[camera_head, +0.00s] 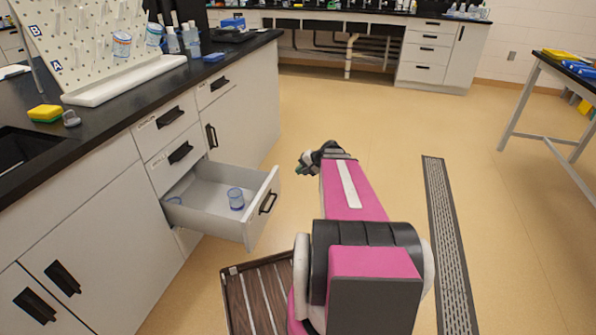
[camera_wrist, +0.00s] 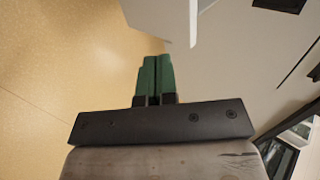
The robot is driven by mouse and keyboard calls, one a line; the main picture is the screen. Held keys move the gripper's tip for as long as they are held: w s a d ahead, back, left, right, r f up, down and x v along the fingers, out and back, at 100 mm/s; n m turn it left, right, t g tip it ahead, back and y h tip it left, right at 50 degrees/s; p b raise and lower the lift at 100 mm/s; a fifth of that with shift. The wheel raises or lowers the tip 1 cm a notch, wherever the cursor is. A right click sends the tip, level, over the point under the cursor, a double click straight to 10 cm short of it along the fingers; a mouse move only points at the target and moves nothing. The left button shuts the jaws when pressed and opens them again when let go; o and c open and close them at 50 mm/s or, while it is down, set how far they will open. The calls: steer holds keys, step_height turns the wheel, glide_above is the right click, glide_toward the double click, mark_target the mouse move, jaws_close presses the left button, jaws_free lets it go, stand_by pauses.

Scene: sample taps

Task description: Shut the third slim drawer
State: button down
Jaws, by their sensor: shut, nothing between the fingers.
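The third slim drawer (camera_head: 262,207) of the narrow stack is pulled well out, with a dark handle on its white front. A blue-rimmed clear cup (camera_head: 236,198) stands inside it, and another bluish item (camera_head: 175,200) lies near its back left. My gripper (camera_head: 302,168) is just beyond and right of the drawer front, apart from it in the head view. In the wrist view its green fingers (camera_wrist: 155,75) are together and empty. A white panel (camera_wrist: 165,18), which looks like part of the drawer, shows beyond the fingertips; I cannot tell whether they touch.
Two shut drawers (camera_head: 171,117) sit above the open one, with cupboard doors on either side. A black counter (camera_head: 110,108) holds a pegboard rack (camera_head: 85,45) and a sponge (camera_head: 45,113). Open floor (camera_head: 390,130) lies right, with a floor grate (camera_head: 447,240) and a table (camera_head: 540,100).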

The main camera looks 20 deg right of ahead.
mark_target(274, 178)
steer(key=x, duration=0.3)
steer(key=r+x, duration=0.1)
steer(key=x, duration=0.2)
steer(key=a+x, duration=0.1)
steer(key=x, duration=0.2)
steer(key=shift+w+a, duration=0.15)
steer(key=shift+w, duration=0.35)
steer(key=shift+w+a, duration=0.3)
steer(key=shift+a, duration=0.25)
steer(key=shift+w+a, duration=0.1)
steer(key=w+a, duration=1.1)
steer(key=a, duration=0.4)
steer(key=w+a, duration=1.1)
steer(key=a, duration=0.5)
steer(key=shift+w+a, duration=0.2)
steer(key=shift+w, duration=0.2)
steer(key=shift+w+a, duration=0.1)
